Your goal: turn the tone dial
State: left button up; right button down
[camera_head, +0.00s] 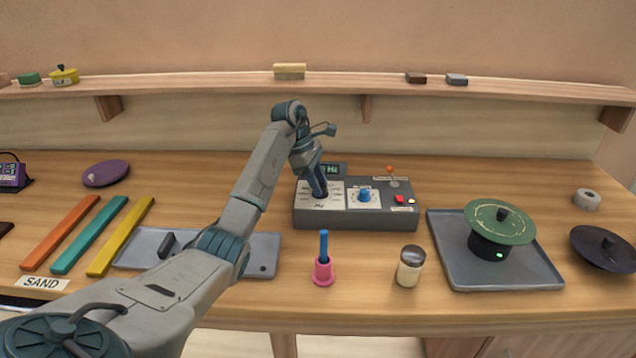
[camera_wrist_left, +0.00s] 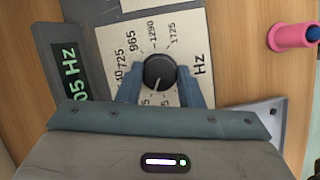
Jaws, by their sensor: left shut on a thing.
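The tone dial (camera_wrist_left: 159,72) is a black round knob with a light pointer line, set on a white plate (camera_wrist_left: 115,35) marked with numbers and Hz. It sits on the left part of a grey box (camera_head: 353,217) on the table. My left gripper (camera_wrist_left: 162,90) is shut on the dial, with a blue finger on each side of it. In the head view my left gripper (camera_head: 319,190) reaches down onto the box and mostly hides the dial. A green-lit display (camera_wrist_left: 70,75) beside the plate shows a reading ending in "05 Hz". My right gripper is not in view.
The box also carries a blue knob (camera_head: 364,195), a red button (camera_head: 398,198) and an orange-tipped switch (camera_head: 391,174). In front stand a pink holder (camera_head: 323,272) with a blue stick and a small jar (camera_head: 410,266). A grey tray (camera_head: 450,268) with a green disc (camera_head: 484,218) is right.

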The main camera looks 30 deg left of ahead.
pick_arm(q)
jog(key=shift+r, duration=0.1)
jog(key=o, duration=1)
jog(key=shift+c, duration=0.2)
jog(key=p+v, duration=0.9)
jog(key=v, duration=0.1)
jog(key=shift+r, duration=0.35)
jog(key=shift+s+a, duration=0.1)
jog(key=shift+a, duration=0.05)
